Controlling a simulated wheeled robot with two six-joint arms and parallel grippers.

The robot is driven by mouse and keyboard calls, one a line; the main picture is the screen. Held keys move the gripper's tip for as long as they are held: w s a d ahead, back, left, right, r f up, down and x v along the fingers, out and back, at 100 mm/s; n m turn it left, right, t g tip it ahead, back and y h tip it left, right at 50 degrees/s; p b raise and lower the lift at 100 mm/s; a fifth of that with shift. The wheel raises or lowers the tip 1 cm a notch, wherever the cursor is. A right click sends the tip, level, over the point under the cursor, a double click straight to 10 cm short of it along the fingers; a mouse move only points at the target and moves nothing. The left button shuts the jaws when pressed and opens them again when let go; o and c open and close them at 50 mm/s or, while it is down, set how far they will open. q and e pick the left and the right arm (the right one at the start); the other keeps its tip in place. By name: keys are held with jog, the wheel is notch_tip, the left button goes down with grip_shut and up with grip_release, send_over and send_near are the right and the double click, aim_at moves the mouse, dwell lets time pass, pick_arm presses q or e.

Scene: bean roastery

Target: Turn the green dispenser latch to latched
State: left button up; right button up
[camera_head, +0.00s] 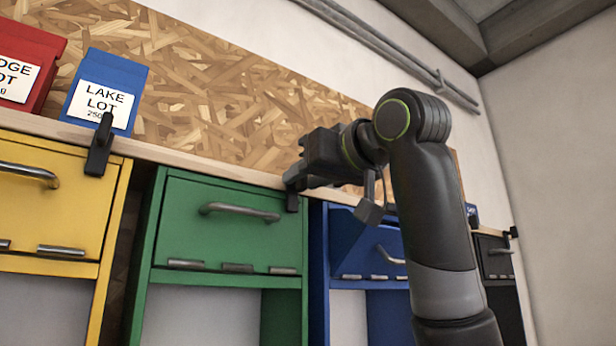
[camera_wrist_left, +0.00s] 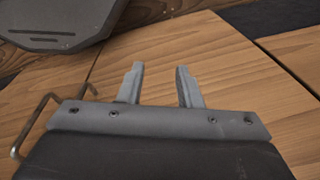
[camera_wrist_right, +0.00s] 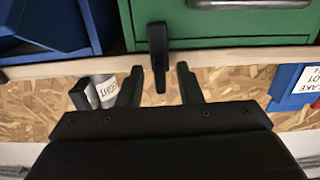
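The green dispenser (camera_head: 228,235) hangs under the shelf in the middle of the head view, with a metal bar handle on its front. Its black latch (camera_wrist_right: 158,55) shows best in the right wrist view, upright in that picture at the shelf edge by a green corner. My right gripper (camera_head: 294,180) is open at the shelf edge near the green dispenser's right top corner. In the right wrist view, the end of the latch lies between its two fingers, with gaps on both sides. My left gripper (camera_wrist_left: 160,72) is open and empty over wooden boards, outside the head view.
A yellow dispenser (camera_head: 55,205) with its own black latch (camera_head: 100,148) is at left. A blue dispenser (camera_head: 370,250) is at right, partly behind my right arm. A blue LAKE LOT bag (camera_head: 112,75) and a red bag (camera_head: 45,48) stand on the shelf.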

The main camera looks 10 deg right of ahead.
jog(key=shift+s+d+b, duration=0.2)
jog(key=shift+s+b, duration=0.15)
jog(key=shift+s, duration=0.1)
jog(key=b+v, duration=0.7)
jog(key=v, duration=0.9)
jog(key=shift+s, duration=0.25)
